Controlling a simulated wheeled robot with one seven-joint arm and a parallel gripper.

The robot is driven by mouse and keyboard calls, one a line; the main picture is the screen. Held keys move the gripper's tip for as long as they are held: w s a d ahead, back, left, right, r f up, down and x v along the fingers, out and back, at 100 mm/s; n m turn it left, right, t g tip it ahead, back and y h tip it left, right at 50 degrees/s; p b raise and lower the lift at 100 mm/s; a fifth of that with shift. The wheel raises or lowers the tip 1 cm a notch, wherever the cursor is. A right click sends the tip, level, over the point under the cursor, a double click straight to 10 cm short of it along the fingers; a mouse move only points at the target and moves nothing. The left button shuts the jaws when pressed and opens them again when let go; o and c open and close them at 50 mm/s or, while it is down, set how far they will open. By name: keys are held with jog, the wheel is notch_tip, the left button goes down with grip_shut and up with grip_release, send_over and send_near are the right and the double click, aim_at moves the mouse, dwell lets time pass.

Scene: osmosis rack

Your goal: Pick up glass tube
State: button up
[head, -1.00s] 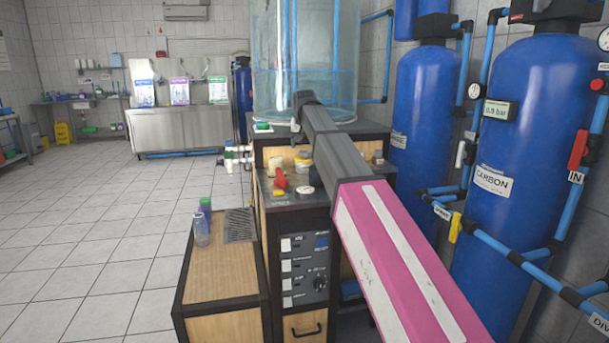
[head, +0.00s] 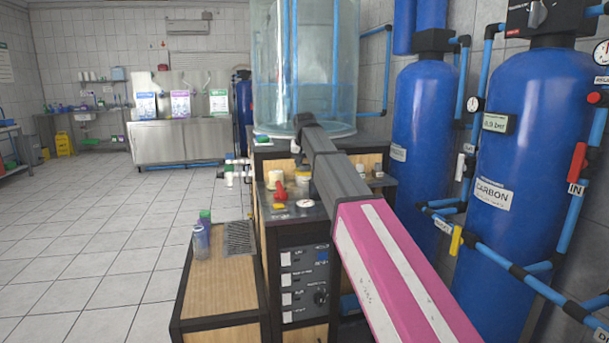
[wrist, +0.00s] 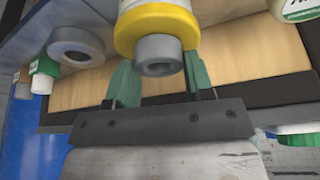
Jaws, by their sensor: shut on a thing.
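My gripper (wrist: 158,88) has two green fingers, set on either side of a white container with a yellow band (wrist: 156,28). A grey round end (wrist: 158,55) of this container points towards the wrist camera between the fingers. The fingers are shut on it. A white and yellow container (head: 303,180) stands on the dark counter in the head view, close below my arm's end; the fingers are too small to make out there. I cannot tell whether the held thing is glass.
The dark counter (head: 294,215) also holds a cream pot (head: 275,179) and a red item (head: 280,192). A large clear tank (head: 303,75) stands behind it. Blue tanks (head: 535,160) and pipes crowd the right. The tiled floor (head: 90,240) at left is open.

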notch_tip(320, 180, up, 28)
dwell(0.9)
